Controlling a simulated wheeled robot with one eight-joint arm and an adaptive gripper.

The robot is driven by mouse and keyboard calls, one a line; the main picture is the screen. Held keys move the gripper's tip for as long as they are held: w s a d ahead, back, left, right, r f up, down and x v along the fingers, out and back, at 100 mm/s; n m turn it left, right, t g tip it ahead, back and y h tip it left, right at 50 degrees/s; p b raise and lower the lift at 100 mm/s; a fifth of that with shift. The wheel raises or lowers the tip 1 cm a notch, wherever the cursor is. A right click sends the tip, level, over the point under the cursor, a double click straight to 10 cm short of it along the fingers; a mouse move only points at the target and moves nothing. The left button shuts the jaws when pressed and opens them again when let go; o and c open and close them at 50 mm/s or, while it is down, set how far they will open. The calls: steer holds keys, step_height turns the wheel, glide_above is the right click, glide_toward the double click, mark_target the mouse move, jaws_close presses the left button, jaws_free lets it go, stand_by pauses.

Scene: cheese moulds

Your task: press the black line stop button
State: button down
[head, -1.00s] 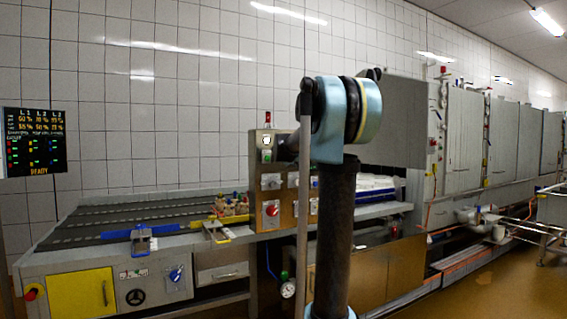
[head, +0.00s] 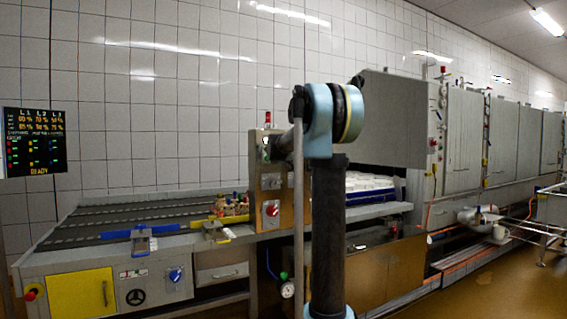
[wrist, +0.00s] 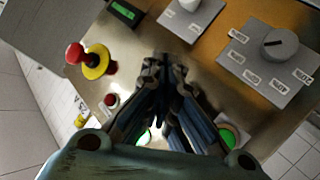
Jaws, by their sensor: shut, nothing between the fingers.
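My gripper (wrist: 162,68) is shut and empty, its fingertips pointing at a metal control panel (wrist: 128,68) in the wrist view. I cannot make out a black button for certain; the fingers cover the middle of the panel. A red mushroom button on a yellow ring (wrist: 92,60) is left of the fingertips. A small red button (wrist: 110,100) is nearer, left of the fingers. Green buttons show partly beside the fingers, one at the right (wrist: 230,135). I cannot tell whether the fingertips touch the panel. In the head view the panel cabinet (head: 285,187) is partly behind my arm.

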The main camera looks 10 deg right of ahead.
steer(key=shift+w+a, duration=0.2)
steer(key=shift+w, duration=0.45)
steer(key=shift+w+a, duration=0.2)
steer(key=shift+w, duration=0.45)
steer(key=shift+w, duration=0.1)
stand_by(0.5)
steer(key=shift+w+a, duration=0.15)
steer(key=shift+w, duration=0.05)
steer(key=shift+w+a, duration=0.15)
steer(key=shift+w, duration=0.35)
stand_by(1.0)
steer(key=shift+s, duration=0.1)
steer(key=shift+s+d, duration=0.25)
steer(key=shift+s, duration=0.55)
steer(key=shift+s+d, duration=0.25)
steer(key=shift+s, duration=0.55)
steer(key=shift+s+d, duration=0.3)
steer(key=shift+s, duration=0.5)
steer(key=shift+s+d, duration=0.25)
steer(key=shift+s, duration=0.55)
